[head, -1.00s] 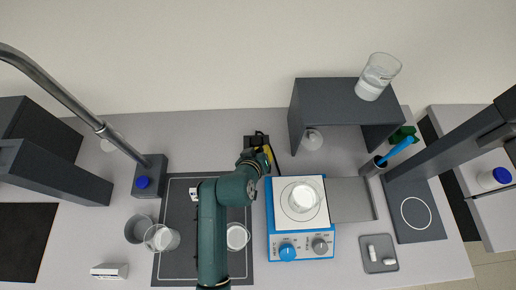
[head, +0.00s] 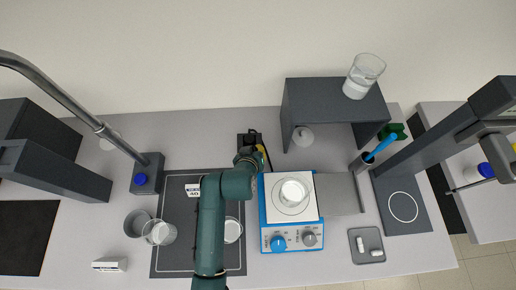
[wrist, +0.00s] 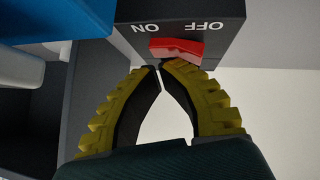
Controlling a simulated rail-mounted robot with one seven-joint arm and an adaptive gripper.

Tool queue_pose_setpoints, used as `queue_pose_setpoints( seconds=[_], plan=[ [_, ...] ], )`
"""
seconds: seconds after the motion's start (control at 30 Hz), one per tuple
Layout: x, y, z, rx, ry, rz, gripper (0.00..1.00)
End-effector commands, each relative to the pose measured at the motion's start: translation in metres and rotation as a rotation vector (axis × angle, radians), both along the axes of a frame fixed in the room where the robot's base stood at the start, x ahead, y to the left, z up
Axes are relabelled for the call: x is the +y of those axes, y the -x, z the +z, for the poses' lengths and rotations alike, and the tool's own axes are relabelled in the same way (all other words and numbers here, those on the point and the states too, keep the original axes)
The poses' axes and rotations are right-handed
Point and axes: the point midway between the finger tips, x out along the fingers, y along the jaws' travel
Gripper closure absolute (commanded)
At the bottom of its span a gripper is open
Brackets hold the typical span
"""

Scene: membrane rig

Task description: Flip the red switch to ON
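The red switch (wrist: 178,48) is a rocker on a dark box (wrist: 200,15) in the wrist view, with ON printed on its left and OFF on its right, both upside down. Which side is pressed in I cannot tell. My gripper (wrist: 160,66) has yellow ribbed fingers with black inner pads. Its fingertips come together just below the rocker's left part, very close to it; contact is unclear. Nothing is held between them. In the head view the box (head: 246,138) stands at the back of the table, its switch hidden behind my gripper (head: 261,152).
A blue hotplate stirrer (head: 266,240) with a beaker (head: 293,191) stands right of my arm. A grey shelf (head: 325,92) with a glass of liquid (head: 364,76) is behind it. Beakers (head: 158,232) and a dark mat (head: 175,255) are left. A stand (head: 148,175) is at back left.

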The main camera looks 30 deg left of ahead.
Motion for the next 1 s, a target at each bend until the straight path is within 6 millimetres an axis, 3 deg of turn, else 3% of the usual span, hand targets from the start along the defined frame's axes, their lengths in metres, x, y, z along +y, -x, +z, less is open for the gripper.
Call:
queue_pose_setpoints(
  seconds=[0.5, 0.77, 0.83, 1.0],
  plan=[
    [0.006, 0.004, 0.008, -0.001, -0.001, 0.000, 1.00],
    [0.005, 0.004, 0.057, -0.001, -0.001, -0.004, 1.00],
    [-0.003, 0.016, 0.058, 0.000, -0.001, -0.005, 1.00],
    [-0.019, 0.041, 0.087, -0.001, 0.000, -0.005, 1.00]
  ],
)
